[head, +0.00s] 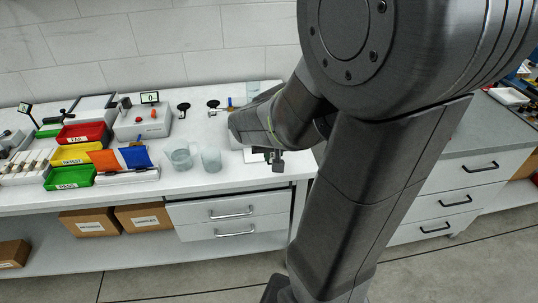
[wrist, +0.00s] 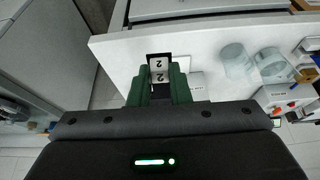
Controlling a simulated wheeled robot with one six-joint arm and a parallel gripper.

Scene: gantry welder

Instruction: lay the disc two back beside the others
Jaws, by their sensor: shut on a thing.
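My gripper (wrist: 160,88) shows in the wrist view with its two green fingers around a small piece marked "2", which I take as the disc two (wrist: 158,67). Its face is white with dark edges. The gripper is shut on it, above the front part of the white bench top. In the head view my gripper (head: 274,158) is near the bench's front edge, right of two clear beakers. The disc cannot be made out there. I cannot make out the other discs in either view.
Two clear beakers (head: 196,158) stand left of my gripper. Further left are red (head: 83,134), yellow (head: 73,155) and green (head: 70,177) trays and a grey instrument (head: 142,121). A white block (wrist: 196,86) lies beside the gripper. Drawers (head: 230,213) are below the bench edge.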

